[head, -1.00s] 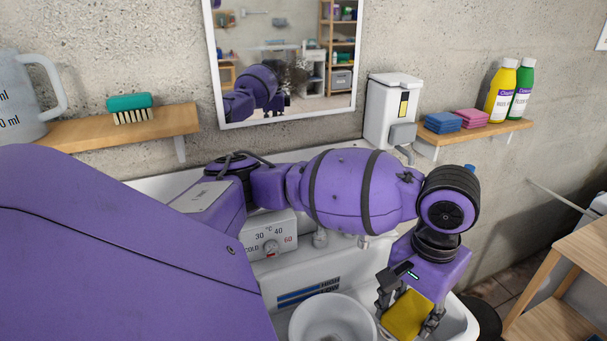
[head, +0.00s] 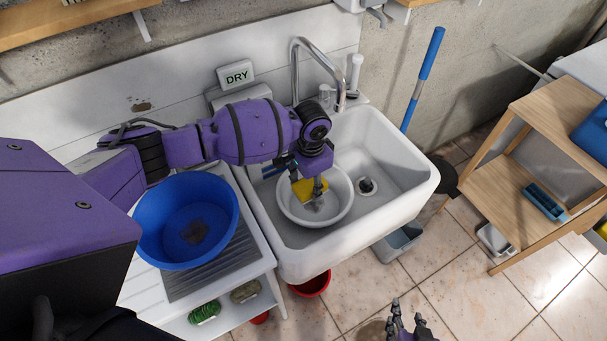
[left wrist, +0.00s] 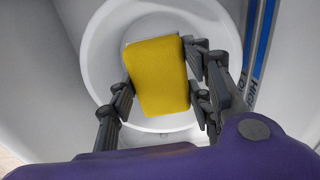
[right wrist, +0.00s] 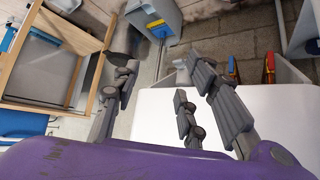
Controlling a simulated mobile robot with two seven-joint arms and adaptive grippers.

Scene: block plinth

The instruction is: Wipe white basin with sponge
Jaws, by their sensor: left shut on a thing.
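My right gripper (head: 403,326) is at the bottom edge of the head view. In the right wrist view its fingers (right wrist: 165,85) are spread and empty.
The white sink (head: 409,195) surrounds the basin, with a tall faucet (head: 318,58) behind it. A blue basin (head: 165,250) stands on the drainboard at left. A red bucket (head: 312,285) is below the sink. A wooden shelf unit (head: 490,195) stands at right, with floor between.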

